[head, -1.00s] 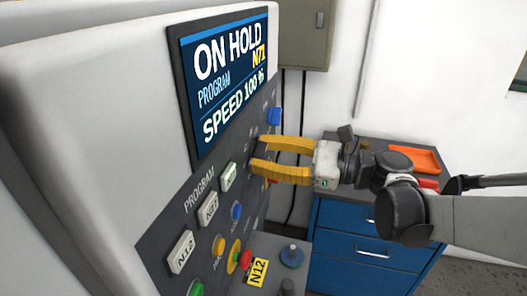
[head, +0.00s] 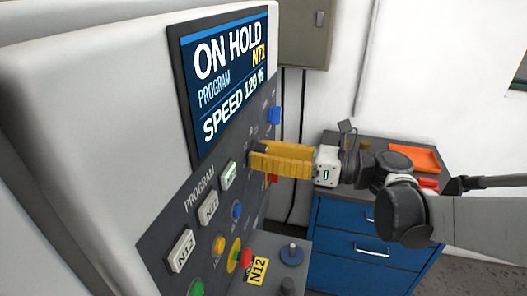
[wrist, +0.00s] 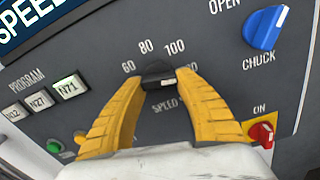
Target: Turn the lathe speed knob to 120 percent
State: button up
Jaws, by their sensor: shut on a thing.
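The black speed knob (wrist: 158,72) is on the grey panel above the word SPEED in the wrist view. The numbers 60, 80 and 100 show around it; the one at lower right is mostly hidden by a finger. My gripper (wrist: 160,80) has its two yellow fingers shut on the knob, one on each side. In the head view my gripper (head: 256,158) reaches the panel from the right and hides most of the knob. The display (head: 230,80) reads ON HOLD, PROGRAM N71 and SPEED 120 %.
A blue chuck knob (wrist: 265,28) is at upper right and a red switch (wrist: 263,132) marked ON is at lower right. White program buttons (wrist: 68,87) are left of the fingers. A blue drawer cabinet (head: 365,235) with an orange tray (head: 415,157) stands beyond my arm.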

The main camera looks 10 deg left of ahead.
jog(key=o, duration=1.2)
jog(key=s+d, duration=0.1)
jog(key=d, duration=1.1)
